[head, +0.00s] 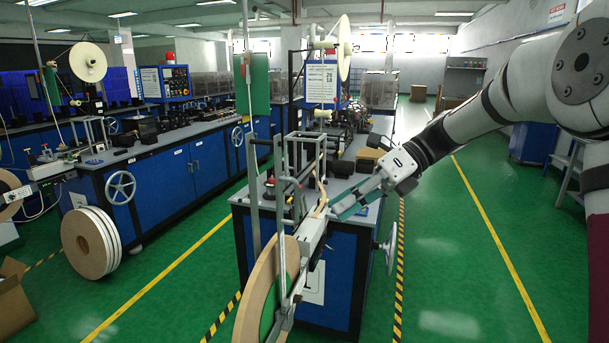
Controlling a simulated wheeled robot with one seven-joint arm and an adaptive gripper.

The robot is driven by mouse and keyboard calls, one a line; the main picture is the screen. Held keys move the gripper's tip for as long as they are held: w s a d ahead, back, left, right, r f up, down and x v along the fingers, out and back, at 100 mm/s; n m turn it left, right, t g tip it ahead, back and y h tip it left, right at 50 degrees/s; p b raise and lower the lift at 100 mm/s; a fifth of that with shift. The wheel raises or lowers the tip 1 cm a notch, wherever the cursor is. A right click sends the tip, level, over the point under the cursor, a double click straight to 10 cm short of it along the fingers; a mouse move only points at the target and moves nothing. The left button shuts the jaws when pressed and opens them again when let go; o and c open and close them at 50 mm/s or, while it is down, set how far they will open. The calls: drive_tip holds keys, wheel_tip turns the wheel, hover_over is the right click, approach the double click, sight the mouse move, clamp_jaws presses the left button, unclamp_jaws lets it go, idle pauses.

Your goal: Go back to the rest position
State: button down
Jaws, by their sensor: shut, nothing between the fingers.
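My gripper (337,214) is shut and empty at the end of my arm, which reaches in from the upper right. Its fingertips are over the front end of the middle machine bench (262,222), close to the grey rail (312,236) and the tan tape strip (321,200). I cannot tell whether the fingertips touch them. A large tape reel (256,300) with a tan rim and green centre hangs upright at the bench's front, below and left of my gripper.
A blue bench (165,182) with handwheels and a stack of reels (91,243) stand on the left. A handwheel (389,247) sticks out right of the middle bench. A thin upright post (249,120) stands left of my gripper. The green floor (440,250) on the right is clear.

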drive_tip(key=s+d+f+n+t+h, duration=0.1)
drive_tip(key=s+d+n+t+h, duration=0.2)
drive_tip(key=s+n, duration=0.9)
drive_tip(key=s+d+f+n+t+h, duration=0.2)
drive_tip(key=s+d+n+t+h, duration=0.2)
drive_tip(key=s+d+n+h, duration=0.3)
drive_tip(key=s+n+h, duration=0.1)
drive_tip(key=s+n, duration=0.4)
drive_tip(key=s, duration=0.2)
drive_tip(key=shift+s+d+f+n+t, duration=0.15)
drive_tip(key=shift+s+d+n+t, duration=0.1)
drive_tip(key=shift+s+n+t, duration=0.1)
drive_tip(key=shift+a, duration=0.1)
